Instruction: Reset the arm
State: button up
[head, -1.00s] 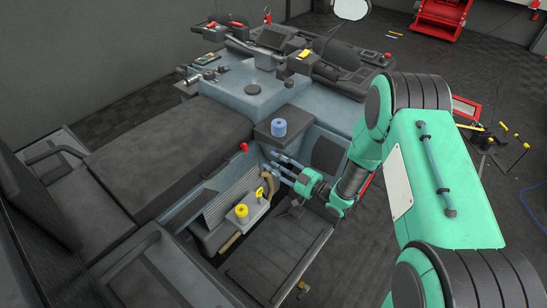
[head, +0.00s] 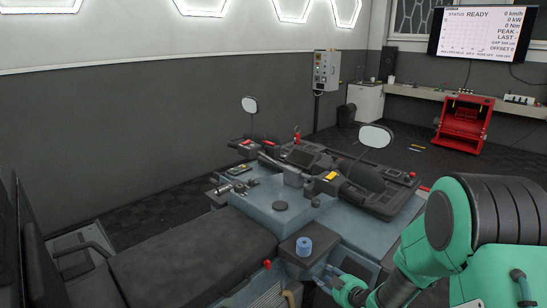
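My green arm (head: 447,235) reaches in from the right side of the head view toward the blue-grey vehicle (head: 265,212). My gripper (head: 324,277) is low in the picture, just right of and below the dark ledge with a blue roll on it. Its two blue-grey fingers appear apart, with nothing seen between them.
The blue roll (head: 304,246) stands close to my gripper. The vehicle's handlebar and console (head: 305,158), with mirrors (head: 375,136), lie beyond. A red cabinet (head: 464,125) and a wall screen (head: 488,32) reading READY are at the back right.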

jog(key=s+d+r+m+h, duration=0.15)
jog(key=d+r+h, duration=0.3)
jog(key=r, duration=0.65)
jog(key=s+d+r+m+g+h+b, duration=0.2)
jog(key=s+d+r+m, duration=0.1)
jog(key=s+r, duration=0.75)
jog(key=s+a+r+g, duration=0.1)
jog(key=s+r, duration=0.1)
jog(key=s, duration=0.7)
jog(key=s+a+r+m+g+y, duration=0.1)
jog(key=s+a+r, duration=0.1)
jog(key=s, duration=0.8)
jog(key=s+a+r+m+g, duration=0.1)
jog(key=s+a+r+g, duration=0.1)
jog(key=s, duration=0.7)
jog(key=shift+s+a+r+b, duration=0.15)
jog(key=shift+s+r+b, duration=0.2)
jog(key=shift+b, duration=0.1)
jog(key=shift+w+m, duration=0.1)
jog(key=shift+m, duration=0.15)
